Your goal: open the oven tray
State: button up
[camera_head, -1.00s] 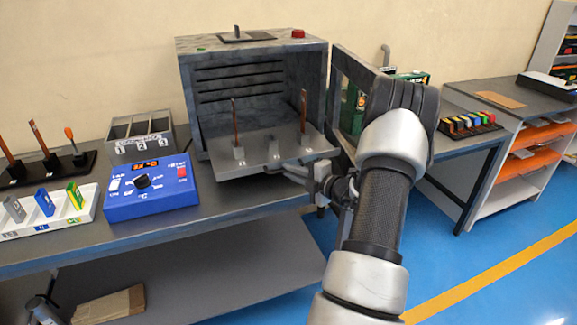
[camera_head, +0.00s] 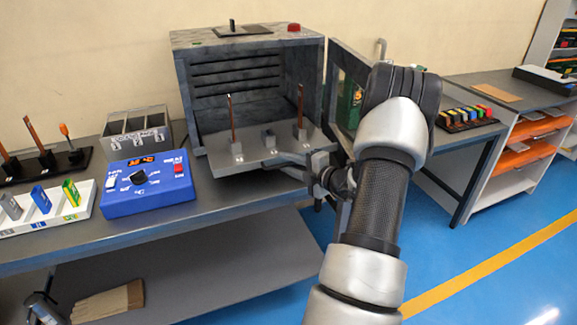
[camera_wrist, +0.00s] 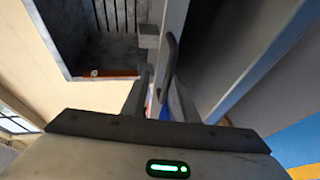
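The oven (camera_head: 250,46) stands open on the bench. Its grey tray (camera_head: 222,161) sticks out of the front, carrying upright copper bars (camera_head: 231,112) in small holders. My gripper (camera_head: 300,166) is at the tray's front right edge; its fingers are small in the head view. In the wrist view my gripper's fingers (camera_wrist: 161,98) stand apart with a gap between them. A dark curved handle (camera_wrist: 171,62) is close to the right finger, its lower end near the gap; I cannot tell whether they touch. Part of the oven's inside (camera_wrist: 115,45) shows at upper left.
The oven door (camera_head: 338,85) hangs open on the right, close to my arm. A blue control box (camera_head: 148,183) and a grey divided bin (camera_head: 135,133) stand left of the oven. A rack of coloured pieces (camera_head: 468,118) is on the right bench.

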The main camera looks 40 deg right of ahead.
jog(key=o, duration=1.7)
jog(key=r, duration=0.5)
jog(key=w+r+p, duration=0.1)
jog(key=r, duration=0.2)
jog(key=shift+d, duration=0.2)
jog(key=shift+c, duration=0.2)
jog(key=shift+d+r, duration=0.1)
jog(key=shift+r, duration=0.55)
jog(key=f, duration=0.3)
jog(key=shift+s+a, duration=0.2)
jog(key=shift+s, duration=0.2)
jog(key=shift+s+r+p, duration=0.25)
jog(key=shift+s+p, duration=0.2)
jog(key=shift+s, duration=0.05)
jog(key=shift+s+r, duration=0.1)
jog(key=shift+s, duration=0.3)
jog(key=c, duration=1.1)
jog(key=shift+s, duration=0.4)
jog(key=c, duration=0.6)
jog(key=shift+o, duration=0.2)
jog(key=f+p+v, duration=0.1)
jog(key=p+v, duration=0.2)
jog(key=v, duration=0.3)
jog(key=shift+s+g, duration=0.3)
jog(key=shift+s, duration=0.1)
